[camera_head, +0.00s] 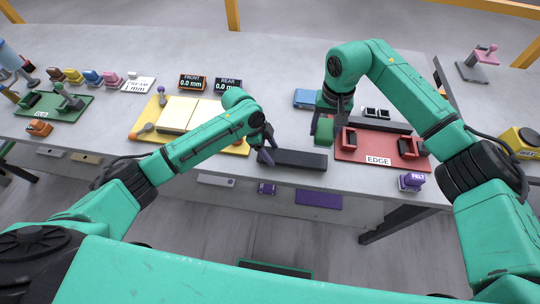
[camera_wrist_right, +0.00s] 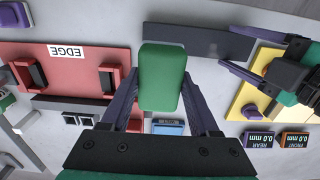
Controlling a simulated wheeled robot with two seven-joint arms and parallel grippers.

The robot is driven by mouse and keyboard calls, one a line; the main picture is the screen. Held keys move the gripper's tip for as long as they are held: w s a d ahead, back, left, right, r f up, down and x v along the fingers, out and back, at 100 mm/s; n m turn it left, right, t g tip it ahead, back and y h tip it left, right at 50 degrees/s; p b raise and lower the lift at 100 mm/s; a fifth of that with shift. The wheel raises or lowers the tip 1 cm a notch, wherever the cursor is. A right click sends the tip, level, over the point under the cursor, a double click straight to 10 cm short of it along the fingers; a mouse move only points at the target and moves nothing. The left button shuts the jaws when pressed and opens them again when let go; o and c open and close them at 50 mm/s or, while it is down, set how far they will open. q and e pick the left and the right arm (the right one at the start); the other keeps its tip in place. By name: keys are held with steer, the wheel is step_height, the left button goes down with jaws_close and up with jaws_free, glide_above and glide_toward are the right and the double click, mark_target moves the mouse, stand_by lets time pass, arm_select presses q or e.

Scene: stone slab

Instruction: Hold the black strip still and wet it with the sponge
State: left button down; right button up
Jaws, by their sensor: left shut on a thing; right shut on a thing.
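The black strip (camera_head: 300,160) lies flat near the slab's front edge; it also shows in the right wrist view (camera_wrist_right: 200,41), with a faint lighter patch near its left-gripper end. My left gripper (camera_head: 266,150) is shut on that end, its purple fingers on either side of it in the right wrist view (camera_wrist_right: 227,47). My right gripper (camera_head: 325,120) is shut on the green sponge (camera_head: 323,132), which sits between its fingers in the right wrist view (camera_wrist_right: 162,75). The sponge is beside the strip's free end and overlaps its edge in the wrist view; contact cannot be told.
A blue tray (camera_head: 305,98) is behind the sponge. A yellow board (camera_head: 147,132) with cream blocks is left. Two readouts (camera_head: 193,82) stand behind. A purple-topped stamp (camera_head: 411,182) sits at front right.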

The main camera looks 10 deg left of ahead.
arm_select(q)
steer(key=shift+w, duration=0.6)
steer(key=shift+s+f, duration=0.1)
steer(key=shift+f, duration=0.35)
jaws_free()
stand_by(0.9)
jaws_close()
